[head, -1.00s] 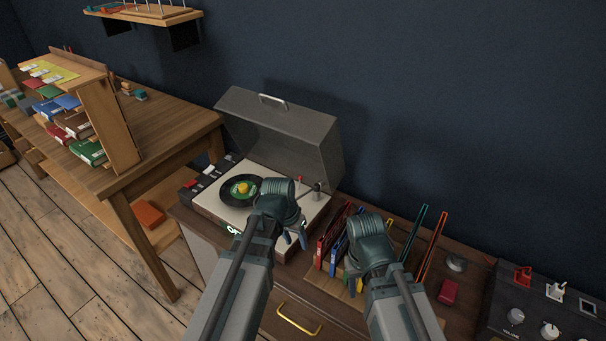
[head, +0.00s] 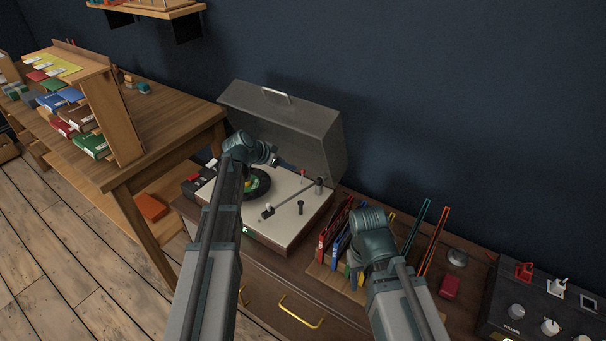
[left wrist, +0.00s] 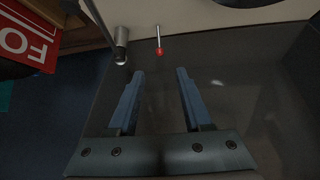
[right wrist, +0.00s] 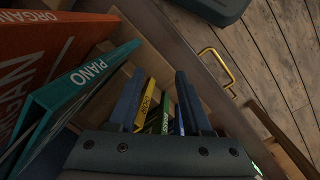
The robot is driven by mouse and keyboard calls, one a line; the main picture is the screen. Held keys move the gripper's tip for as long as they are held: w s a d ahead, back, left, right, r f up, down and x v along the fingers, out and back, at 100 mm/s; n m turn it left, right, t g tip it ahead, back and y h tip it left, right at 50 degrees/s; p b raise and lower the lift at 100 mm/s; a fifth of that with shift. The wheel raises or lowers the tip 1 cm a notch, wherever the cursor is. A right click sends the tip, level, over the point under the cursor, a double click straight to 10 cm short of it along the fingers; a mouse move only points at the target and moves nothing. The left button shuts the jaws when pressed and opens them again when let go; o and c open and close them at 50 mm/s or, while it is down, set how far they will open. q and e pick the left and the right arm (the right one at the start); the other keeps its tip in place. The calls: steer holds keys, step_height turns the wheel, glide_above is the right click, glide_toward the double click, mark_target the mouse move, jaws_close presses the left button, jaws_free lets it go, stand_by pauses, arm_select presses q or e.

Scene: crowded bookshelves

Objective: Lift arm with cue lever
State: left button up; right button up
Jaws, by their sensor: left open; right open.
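The record player (head: 283,228) stands on the cabinet with its grey lid (head: 290,125) raised. Its tonearm (head: 292,199) runs from the pivot at the right rear toward the front; the headshell appears beside the black record (head: 262,187). The arm partly hides the record. A thin lever with a red tip (head: 303,172) stands near the pivot. In the left wrist view the red tip (left wrist: 159,51) is just beyond and between my open fingers, apart from them. My left gripper (head: 289,166) is open and empty above the deck's rear. My right gripper (right wrist: 157,84) is open above the folders.
Several folders stand in a wooden rack (head: 333,278) right of the player, including a teal one (right wrist: 85,78). The raised lid and wall are behind my left gripper.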

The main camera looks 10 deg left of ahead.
mark_target(302, 171)
arm_select(q)
steer(key=b+x, duration=0.7)
steer(key=x, duration=0.4)
steer(key=shift+s+a+f, duration=0.1)
steer(key=shift+s+a, duration=0.05)
arm_select(e)
step_height(302, 171, down, 8)
steer(key=shift+r, duration=0.1)
arm_select(q)
steer(key=shift+w+d+f+b, duration=0.35)
steer(key=shift+w, duration=0.05)
arm_select(e)
steer(key=shift+f, duration=0.35)
arm_select(q)
jaws_close()
